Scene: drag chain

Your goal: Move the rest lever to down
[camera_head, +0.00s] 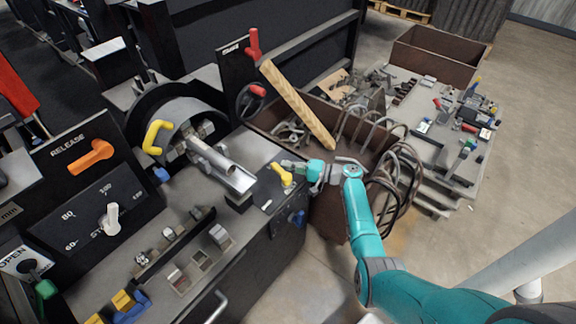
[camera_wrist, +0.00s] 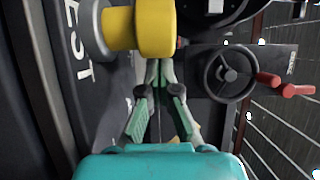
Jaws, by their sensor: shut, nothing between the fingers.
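The rest lever (camera_head: 284,175) is yellow and sits on a dark panel at the right end of the machine bench. In the wrist view the yellow lever (camera_wrist: 156,30) fills the top middle, on a grey pivot, beside a panel with white letters partly reading "EST". My gripper (camera_head: 290,164) is just beside the lever in the head view. In the wrist view my gripper (camera_wrist: 158,76) has its green fingertips together, empty, just below the lever's yellow end. I cannot tell whether they touch it.
A handwheel (camera_head: 250,99) and red lever (camera_head: 254,44) stand behind the panel. A wooden plank (camera_head: 298,104) leans out of a bin of metal parts to the right. A yellow handle (camera_head: 155,137) and the orange release lever (camera_head: 91,157) are at left.

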